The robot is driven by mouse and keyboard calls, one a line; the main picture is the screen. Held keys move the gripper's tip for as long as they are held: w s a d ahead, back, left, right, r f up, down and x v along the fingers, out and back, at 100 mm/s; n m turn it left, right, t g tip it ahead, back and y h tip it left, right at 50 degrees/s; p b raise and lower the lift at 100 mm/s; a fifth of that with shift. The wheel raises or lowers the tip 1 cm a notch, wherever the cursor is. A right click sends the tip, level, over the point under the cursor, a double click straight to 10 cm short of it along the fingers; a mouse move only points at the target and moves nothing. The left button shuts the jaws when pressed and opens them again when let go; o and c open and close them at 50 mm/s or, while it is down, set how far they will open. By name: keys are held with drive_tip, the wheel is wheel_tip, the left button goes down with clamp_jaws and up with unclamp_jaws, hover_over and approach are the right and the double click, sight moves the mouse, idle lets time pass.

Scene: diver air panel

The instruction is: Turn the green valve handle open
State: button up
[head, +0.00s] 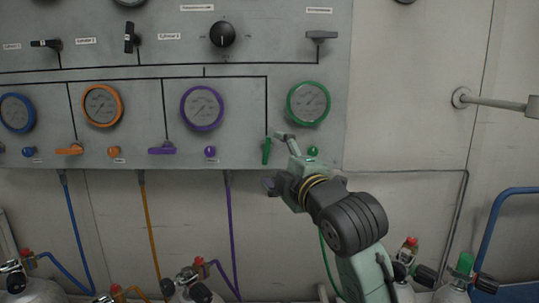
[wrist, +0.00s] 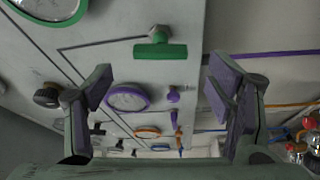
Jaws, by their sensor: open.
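The green valve handle (head: 266,150) hangs upright at the lower edge of the panel, below and left of the green-rimmed gauge (head: 308,103). In the wrist view the handle (wrist: 160,51) lies crosswise at the upper middle, with its metal stem above it. My gripper (head: 278,162) is just right of the handle in the head view, one finger above and one below. In the wrist view the fingers of my gripper (wrist: 160,88) are spread wide and empty. The handle shows beyond the gap between them, and I see no contact.
A small green knob (head: 313,151) sits close right of my gripper. The orange handle (head: 69,149) and purple handle (head: 162,150) lie level to the left. Hoses and gas cylinders (head: 190,291) stand below the panel. A wall bar (head: 495,102) juts out at right.

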drive_tip(key=v, duration=0.6)
drive_tip(key=shift+s, duration=0.25)
